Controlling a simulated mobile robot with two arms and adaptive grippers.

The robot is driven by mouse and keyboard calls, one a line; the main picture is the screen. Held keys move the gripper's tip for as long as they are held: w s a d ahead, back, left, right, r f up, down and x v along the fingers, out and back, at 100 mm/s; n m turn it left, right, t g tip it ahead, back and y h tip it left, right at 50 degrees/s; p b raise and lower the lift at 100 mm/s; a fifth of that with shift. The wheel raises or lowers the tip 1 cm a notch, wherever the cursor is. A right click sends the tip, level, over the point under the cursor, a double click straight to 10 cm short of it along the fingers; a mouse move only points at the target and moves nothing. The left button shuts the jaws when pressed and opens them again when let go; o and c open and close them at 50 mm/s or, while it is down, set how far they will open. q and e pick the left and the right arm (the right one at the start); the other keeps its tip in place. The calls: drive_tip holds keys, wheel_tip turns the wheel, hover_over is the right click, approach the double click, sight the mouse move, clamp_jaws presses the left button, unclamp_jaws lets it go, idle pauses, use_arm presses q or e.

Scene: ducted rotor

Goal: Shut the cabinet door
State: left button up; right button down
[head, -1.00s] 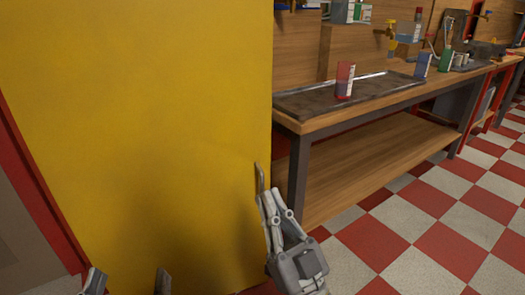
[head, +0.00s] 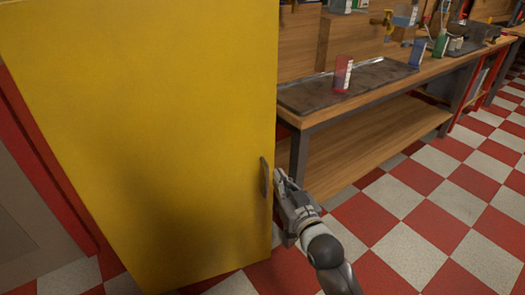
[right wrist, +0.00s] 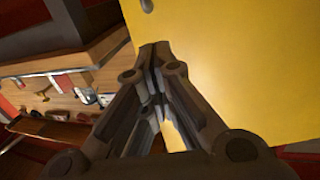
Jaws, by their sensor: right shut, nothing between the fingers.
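The yellow cabinet door (head: 140,130) fills the left half of the head view. Its upright grey handle (head: 264,177) is near the right edge. How far the door stands open, and the inside of the cabinet, I cannot see. My right gripper (head: 279,184) is just right of the handle, by the door's edge; I cannot tell whether it touches. In the right wrist view the fingers (right wrist: 156,52) are shut with nothing between them, and the yellow door (right wrist: 240,70) is behind them and to the right. My left gripper is not in view.
A wooden workbench (head: 375,135) with a dark tray (head: 300,98) and a red can (head: 342,74) stands right of the door. A red frame strip (head: 50,180) is at the left. The red and white checkered floor (head: 430,220) is clear at the lower right.

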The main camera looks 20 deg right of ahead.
sight(259, 148)
drive_tip(key=w, duration=0.3)
drive_tip(key=w+a+b, duration=0.1)
drive_tip(key=w, duration=0.3)
drive_tip(key=w+b, duration=0.1)
drive_tip(key=w, duration=0.3)
drive_tip(key=shift+w+a, duration=0.15)
drive_tip(key=shift+w, duration=0.05)
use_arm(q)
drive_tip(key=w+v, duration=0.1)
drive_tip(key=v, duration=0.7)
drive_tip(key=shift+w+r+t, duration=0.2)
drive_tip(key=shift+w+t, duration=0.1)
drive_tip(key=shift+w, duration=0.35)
use_arm(e)
drive_tip(key=shift+w, duration=0.7)
